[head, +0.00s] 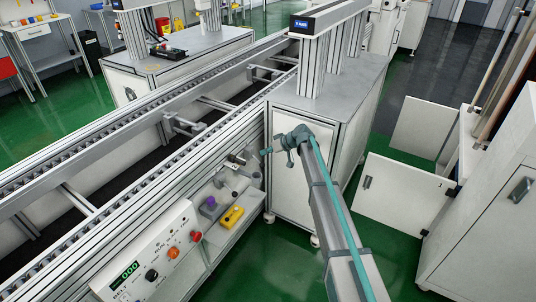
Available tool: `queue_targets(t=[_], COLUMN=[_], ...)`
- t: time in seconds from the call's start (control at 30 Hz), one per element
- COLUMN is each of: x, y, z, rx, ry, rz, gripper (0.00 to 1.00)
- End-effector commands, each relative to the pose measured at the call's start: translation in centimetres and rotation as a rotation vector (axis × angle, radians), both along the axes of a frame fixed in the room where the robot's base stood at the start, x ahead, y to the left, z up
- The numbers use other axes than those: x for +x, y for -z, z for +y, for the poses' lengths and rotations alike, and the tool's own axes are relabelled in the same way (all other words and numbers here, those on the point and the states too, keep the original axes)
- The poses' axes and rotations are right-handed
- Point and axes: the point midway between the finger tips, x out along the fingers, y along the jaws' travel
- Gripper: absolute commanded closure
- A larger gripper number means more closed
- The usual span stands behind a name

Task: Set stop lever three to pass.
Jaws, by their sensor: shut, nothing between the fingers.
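My gripper (268,152) is shut and empty at the end of my arm. It hangs in front of the conveyor's side, by the near corner of the white cabinet. A small lever fitting (236,159) with a dark and pale handle sits on the conveyor's side rail, left of the gripper and apart from it in the picture. More small grey fittings show just below it. I cannot read any number or pass mark, so I cannot tell which one is stop lever three or how it is set.
A control panel (135,270) with a green display and several knobs is at lower left. A shelf (218,244) beside it holds a purple-topped item (209,203) and a yellow box (231,217). The white cabinet (300,185) stands close to the gripper.

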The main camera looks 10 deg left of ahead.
Motion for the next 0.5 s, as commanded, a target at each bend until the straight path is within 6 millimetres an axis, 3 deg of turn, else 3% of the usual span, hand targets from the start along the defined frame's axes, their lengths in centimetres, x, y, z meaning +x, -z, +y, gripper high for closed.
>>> queue_targets(t=[0.5], x=[0.23], y=[-0.38], z=[0.55], rx=[-0.001], ry=[0.001], rz=[0.0], gripper=[1.0])
